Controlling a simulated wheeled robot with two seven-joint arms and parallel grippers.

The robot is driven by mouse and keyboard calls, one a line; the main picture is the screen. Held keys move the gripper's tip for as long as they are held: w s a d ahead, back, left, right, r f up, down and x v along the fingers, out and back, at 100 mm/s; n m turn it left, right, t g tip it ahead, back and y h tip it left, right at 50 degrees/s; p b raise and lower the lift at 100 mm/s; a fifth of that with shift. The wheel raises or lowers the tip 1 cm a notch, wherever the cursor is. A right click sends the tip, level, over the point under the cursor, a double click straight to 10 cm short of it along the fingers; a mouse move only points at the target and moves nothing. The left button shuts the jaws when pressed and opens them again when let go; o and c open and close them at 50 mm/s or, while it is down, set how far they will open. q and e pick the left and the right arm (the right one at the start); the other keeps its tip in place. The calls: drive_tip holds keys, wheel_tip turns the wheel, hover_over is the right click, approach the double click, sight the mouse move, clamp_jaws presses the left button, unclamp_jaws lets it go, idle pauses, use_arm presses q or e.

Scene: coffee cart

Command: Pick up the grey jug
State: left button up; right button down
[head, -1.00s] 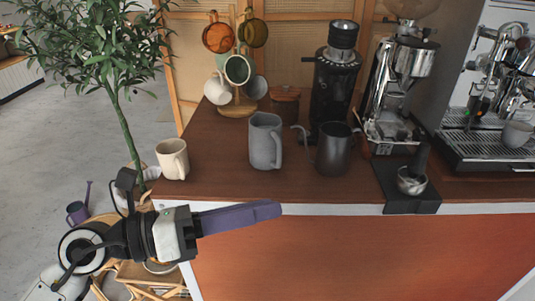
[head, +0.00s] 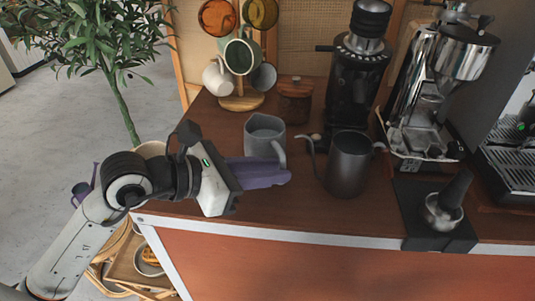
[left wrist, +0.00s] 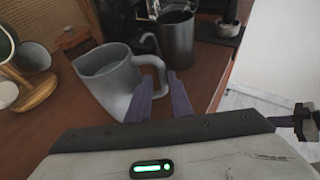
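The grey jug (head: 264,134) stands upright on the brown counter, with its handle toward the right in the head view. It also shows in the left wrist view (left wrist: 108,80), with its handle near my fingertips. My left gripper (head: 284,177) is in front of the jug and hides its lower part in the head view. My right gripper is not in view.
A dark gooseneck kettle (head: 348,165) stands right of the jug. Behind are a wooden-lidded canister (head: 295,102), a mug tree (head: 242,102) and a black grinder (head: 358,85). A tamper mat (head: 424,232) lies at right.

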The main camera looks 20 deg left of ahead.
use_arm(q)
drive_tip(key=x, duration=0.6)
drive_tip(key=shift+s+f+p, duration=0.2)
drive_tip(key=shift+f+p, duration=0.1)
drive_tip(key=shift+p, duration=0.1)
clamp_jaws()
